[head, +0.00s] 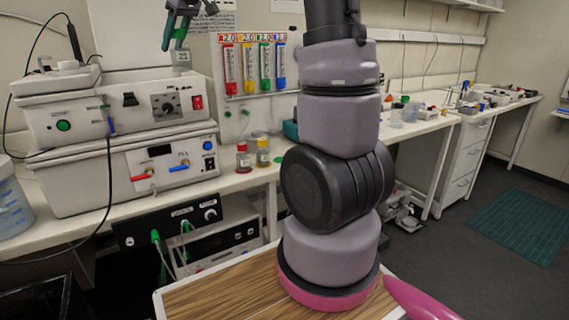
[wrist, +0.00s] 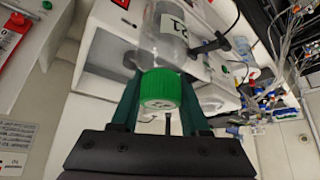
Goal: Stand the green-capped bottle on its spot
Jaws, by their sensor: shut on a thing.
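The green-capped bottle is held high above the bench in my gripper (head: 180,36). In the head view its clear body with a "21" label (head: 181,59) shows below the fingers. In the wrist view my gripper (wrist: 161,86) has a finger on each side of the bottle, and the green cap (wrist: 160,90) faces the camera. The clear bottle body (wrist: 165,42) extends away beyond the cap. A flat green round spot (head: 279,160) lies on the bench, right of a red-capped bottle (head: 243,156) and a yellow-capped bottle (head: 262,153). The spot looks bare.
A stacked white machine (head: 110,115) with knobs and cables fills the left of the bench. A rack of coloured tubes (head: 254,66) is on the wall behind. A teal box (head: 290,130) stands near the green spot, partly behind my arm. Small labware clutters the far bench.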

